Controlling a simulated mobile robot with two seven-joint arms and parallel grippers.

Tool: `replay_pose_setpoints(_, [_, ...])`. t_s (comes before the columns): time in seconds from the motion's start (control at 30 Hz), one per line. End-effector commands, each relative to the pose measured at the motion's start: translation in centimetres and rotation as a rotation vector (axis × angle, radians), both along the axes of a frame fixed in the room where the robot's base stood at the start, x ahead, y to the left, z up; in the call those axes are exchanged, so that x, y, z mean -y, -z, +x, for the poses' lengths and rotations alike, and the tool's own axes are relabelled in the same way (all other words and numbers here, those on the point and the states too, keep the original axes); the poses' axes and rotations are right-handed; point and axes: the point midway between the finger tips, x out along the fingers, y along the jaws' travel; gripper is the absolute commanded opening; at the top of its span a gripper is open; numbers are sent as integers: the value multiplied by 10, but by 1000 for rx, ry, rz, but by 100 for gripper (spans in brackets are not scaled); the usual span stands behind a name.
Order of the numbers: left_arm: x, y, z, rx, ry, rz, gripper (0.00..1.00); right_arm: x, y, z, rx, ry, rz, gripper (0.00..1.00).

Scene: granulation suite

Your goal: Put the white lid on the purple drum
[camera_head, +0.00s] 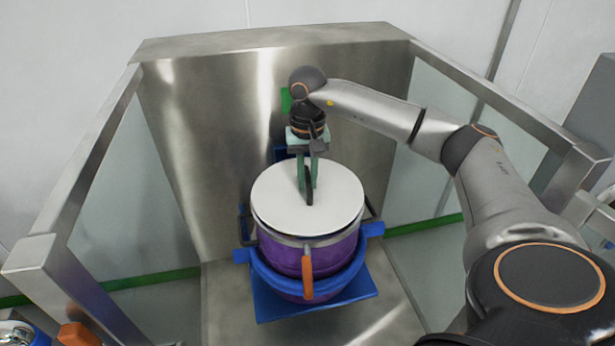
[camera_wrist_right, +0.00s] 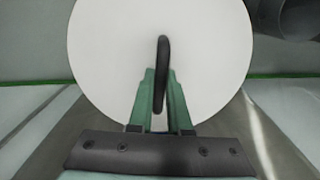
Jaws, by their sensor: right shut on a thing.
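The white lid (camera_head: 283,207) is a round disc with a black handle (camera_head: 309,186) standing up at its middle. It appears on or just above the top of the purple drum (camera_head: 328,256); I cannot tell whether it is fully seated. The drum has a metal band with an orange lever (camera_head: 307,272) at its front. My right gripper (camera_head: 307,184) is shut on the lid's black handle from above. In the right wrist view, its green fingers (camera_wrist_right: 162,100) flank the handle, and the lid (camera_wrist_right: 105,55) fills much of the picture. My left gripper is not in view.
The drum sits in a blue cradle (camera_head: 262,278) with a blue base plate (camera_head: 275,305). A steel panel (camera_head: 215,150) stands behind, with steel rails (camera_head: 75,190) at left and right (camera_head: 500,95). Green strips run low along both sides. Small items lie at the lower left.

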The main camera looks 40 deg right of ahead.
Motion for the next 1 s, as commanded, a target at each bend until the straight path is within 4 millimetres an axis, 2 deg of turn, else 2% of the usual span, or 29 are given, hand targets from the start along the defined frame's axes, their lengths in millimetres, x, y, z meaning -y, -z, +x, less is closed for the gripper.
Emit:
replay_pose_setpoints(0.8, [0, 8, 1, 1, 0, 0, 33, 0, 13, 0, 1, 0, 0, 0])
replay_pose_setpoints(0.83, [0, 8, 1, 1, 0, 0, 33, 0, 13, 0, 1, 0, 0, 18])
replay_pose_setpoints(1.0, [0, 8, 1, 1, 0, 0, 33, 0, 12, 0, 1, 0, 0, 37])
